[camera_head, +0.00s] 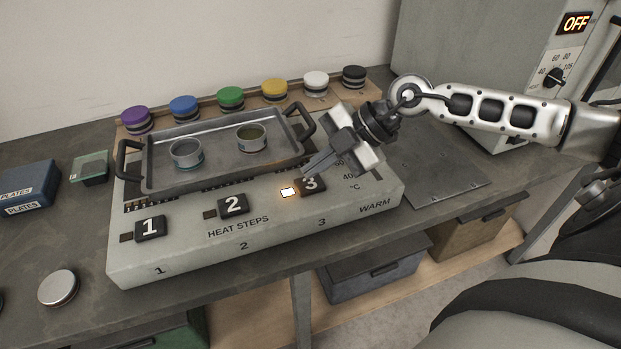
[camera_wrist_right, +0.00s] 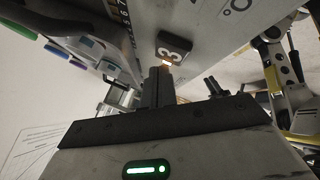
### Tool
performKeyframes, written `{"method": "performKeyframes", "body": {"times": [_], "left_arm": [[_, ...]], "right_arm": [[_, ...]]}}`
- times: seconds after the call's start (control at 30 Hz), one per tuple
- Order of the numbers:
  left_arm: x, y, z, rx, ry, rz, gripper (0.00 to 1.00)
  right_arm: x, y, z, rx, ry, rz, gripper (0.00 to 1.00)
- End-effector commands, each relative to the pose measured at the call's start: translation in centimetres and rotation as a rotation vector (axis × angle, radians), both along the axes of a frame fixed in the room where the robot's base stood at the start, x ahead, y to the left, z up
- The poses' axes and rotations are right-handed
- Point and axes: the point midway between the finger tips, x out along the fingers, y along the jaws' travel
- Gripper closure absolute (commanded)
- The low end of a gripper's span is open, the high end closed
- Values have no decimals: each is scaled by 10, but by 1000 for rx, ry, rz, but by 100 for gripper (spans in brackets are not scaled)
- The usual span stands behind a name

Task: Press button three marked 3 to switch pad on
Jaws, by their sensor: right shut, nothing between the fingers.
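Button three (camera_head: 313,185) is a dark block marked 3 on the sloping front of the grey heating panel (camera_head: 185,253). The small lamp (camera_head: 288,192) left of it glows bright. My right gripper (camera_head: 309,167) is shut and empty, with its fingertips at the upper edge of button three. In the right wrist view the fingers (camera_wrist_right: 159,80) point at button three (camera_wrist_right: 172,48), very close to it. I cannot tell whether they touch. My left gripper is not in view.
Button one (camera_head: 149,228) and button two (camera_head: 233,205) have dark lamps. A metal tray (camera_head: 215,178) with two small tins stands behind the buttons. Several coloured-lid jars line the back. A box at the upper right shows OFF (camera_head: 575,23).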

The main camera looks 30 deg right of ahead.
Motion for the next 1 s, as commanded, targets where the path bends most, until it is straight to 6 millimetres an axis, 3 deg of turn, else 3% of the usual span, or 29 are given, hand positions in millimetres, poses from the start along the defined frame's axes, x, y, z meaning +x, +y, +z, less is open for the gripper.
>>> {"method": "performKeyframes", "body": {"times": [0.67,1.0], "left_arm": [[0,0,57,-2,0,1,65],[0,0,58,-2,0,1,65]], "right_arm": [[0,0,60,0,-1,1,100],[0,0,60,0,0,0,100]]}}
